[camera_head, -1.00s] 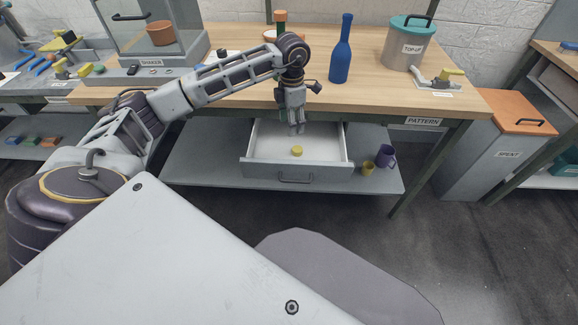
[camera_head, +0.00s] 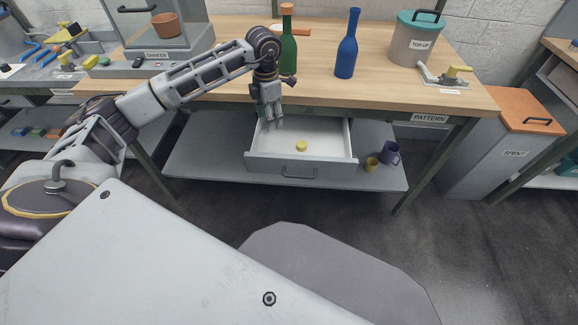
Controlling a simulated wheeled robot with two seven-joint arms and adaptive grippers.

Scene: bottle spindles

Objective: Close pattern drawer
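The pattern drawer (camera_head: 336,165) is pulled out under the wooden workbench (camera_head: 390,92), below and left of the PATTERN label (camera_head: 430,119). A small yellow round piece (camera_head: 301,146) lies on its white floor. The drawer's front has a dark bar handle (camera_head: 299,173). My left gripper (camera_head: 272,123) points down over the left rear of the drawer, near the bench's front edge. Its fingers look empty, but they are too small to tell their opening. I cannot tell whether they touch the drawer. My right gripper is out of view.
A green bottle (camera_head: 288,50) and a blue bottle (camera_head: 347,48) stand on the bench, with a TOP-UP bin (camera_head: 414,42) at right. A purple mug (camera_head: 390,152) and yellow cup (camera_head: 371,164) sit on the lower shelf right of the drawer. The floor in front is clear.

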